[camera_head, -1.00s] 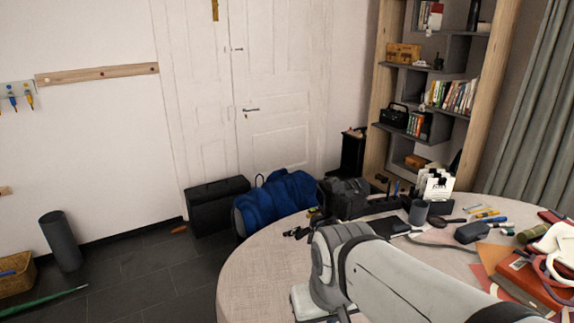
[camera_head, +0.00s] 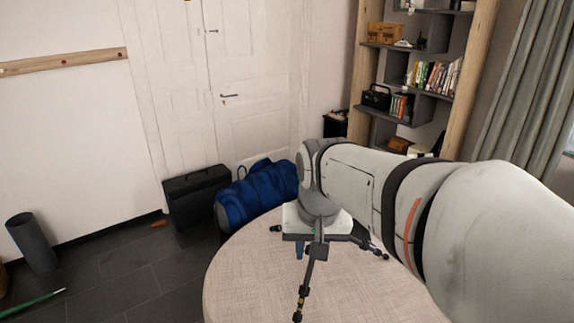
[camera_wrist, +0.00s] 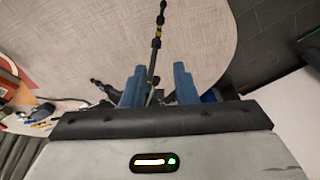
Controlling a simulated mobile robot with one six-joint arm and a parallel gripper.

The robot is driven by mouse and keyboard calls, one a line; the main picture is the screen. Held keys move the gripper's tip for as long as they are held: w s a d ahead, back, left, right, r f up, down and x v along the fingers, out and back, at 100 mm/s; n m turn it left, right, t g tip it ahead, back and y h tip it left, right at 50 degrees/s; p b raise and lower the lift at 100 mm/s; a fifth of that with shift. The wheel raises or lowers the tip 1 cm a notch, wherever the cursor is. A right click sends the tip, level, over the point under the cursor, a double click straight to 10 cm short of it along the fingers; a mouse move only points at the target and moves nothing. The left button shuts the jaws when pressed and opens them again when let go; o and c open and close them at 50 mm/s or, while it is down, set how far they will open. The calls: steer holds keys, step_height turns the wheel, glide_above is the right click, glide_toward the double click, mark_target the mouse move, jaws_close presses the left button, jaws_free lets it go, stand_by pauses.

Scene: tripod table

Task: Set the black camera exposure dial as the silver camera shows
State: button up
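My gripper (camera_wrist: 158,70) is open, with its two blue fingers apart in the wrist view. A black tripod (camera_wrist: 157,45) stands on the round table; one leg shows beyond the gap between the fingers. I cannot tell whether they touch anything. In the head view my gripper (camera_head: 300,252) is over the tripod (camera_head: 305,283), and its body hides the tripod's top. Dark parts show behind the fingers in the wrist view, too covered to name. Neither the black camera, the silver camera nor an exposure dial can be made out.
The round table (camera_head: 250,285) has bare cloth at its left and front. Small items (camera_wrist: 40,115) lie at the table's far left in the wrist view. A blue bag (camera_head: 258,195), a black case (camera_head: 195,198) and a shelf (camera_head: 460,70) stand beyond the table.

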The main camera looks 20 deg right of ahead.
steer(key=w+d+r+m, duration=0.2)
steer(key=w+d+m, duration=0.1)
steer(key=w, duration=0.3)
steer(key=w+d+r+m+g, duration=0.1)
steer(key=w+d+r+m, duration=0.2)
steer(key=w+d, duration=0.3)
steer(key=w+d+r+m+g+p, duration=0.1)
steer(key=w+d+r+m, duration=0.1)
steer(key=w+d+m, duration=0.3)
steer(key=shift+w+r, duration=0.2)
steer(key=shift+w, duration=0.6)
steer(key=shift+w+r, duration=0.2)
steer(key=shift+w, duration=0.6)
steer(key=shift+w+d+f, duration=0.15)
steer(key=shift+d+f, duration=0.05)
step_height(320, 180, down, 7)
steer(key=shift+f, duration=0.15)
steer(key=shift+c, duration=0.6)
jaws_close()
